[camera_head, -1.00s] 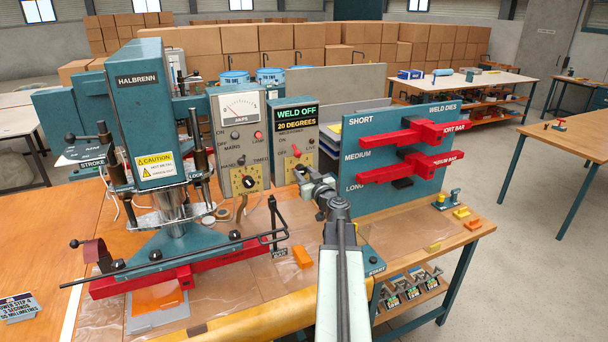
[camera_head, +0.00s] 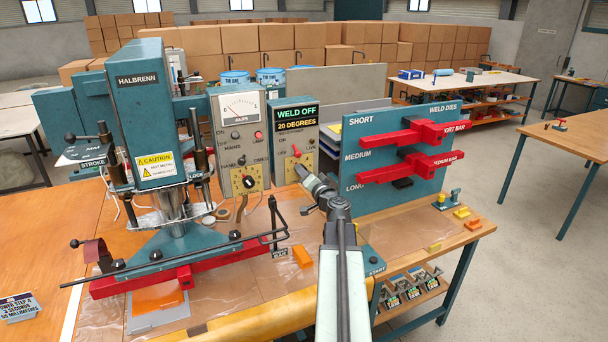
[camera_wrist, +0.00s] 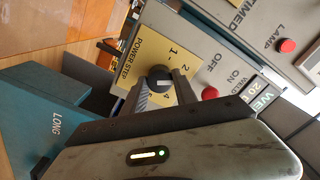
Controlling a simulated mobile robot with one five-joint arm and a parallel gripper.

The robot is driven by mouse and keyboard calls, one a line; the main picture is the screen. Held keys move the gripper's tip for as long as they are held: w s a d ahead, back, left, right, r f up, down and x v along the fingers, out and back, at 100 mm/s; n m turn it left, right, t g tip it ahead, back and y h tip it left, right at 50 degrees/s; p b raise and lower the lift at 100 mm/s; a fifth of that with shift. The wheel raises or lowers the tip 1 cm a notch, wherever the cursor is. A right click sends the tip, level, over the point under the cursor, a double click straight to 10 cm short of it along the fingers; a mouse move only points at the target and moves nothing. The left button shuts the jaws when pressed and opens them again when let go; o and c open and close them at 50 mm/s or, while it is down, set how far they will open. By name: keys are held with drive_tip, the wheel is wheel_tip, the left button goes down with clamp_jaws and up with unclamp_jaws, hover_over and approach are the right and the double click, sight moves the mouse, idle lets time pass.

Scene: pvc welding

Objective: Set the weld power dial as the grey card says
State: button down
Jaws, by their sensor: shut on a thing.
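The weld power dial is a black knob (camera_wrist: 158,77) on a yellow plate (camera_wrist: 150,50) marked POWER STEP, seen in the wrist view. The numbers 1, 2 and 4 show around it. My gripper (camera_wrist: 160,88) is shut on the knob, one finger on each side. The knob's pointer direction is not clear. In the head view, my gripper (camera_head: 299,170) reaches the front of the WELD OFF cabinet (camera_head: 296,131) and hides most of the dial.
The teal press (camera_head: 155,95) and the meter cabinet (camera_head: 238,130) stand left of my arm. The teal weld dies board (camera_head: 385,190) with red bars is close on the right.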

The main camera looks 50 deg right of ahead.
drive_tip(key=m, duration=0.5)
drive_tip(key=shift+m, duration=0.4)
idle(0.4)
drive_tip(key=c, duration=1)
unclamp_jaws()
drive_tip(key=shift+o, duration=0.2)
drive_tip(key=v, duration=0.7)
drive_tip(key=shift+s, duration=0.35)
drive_tip(key=shift+a, duration=0.1)
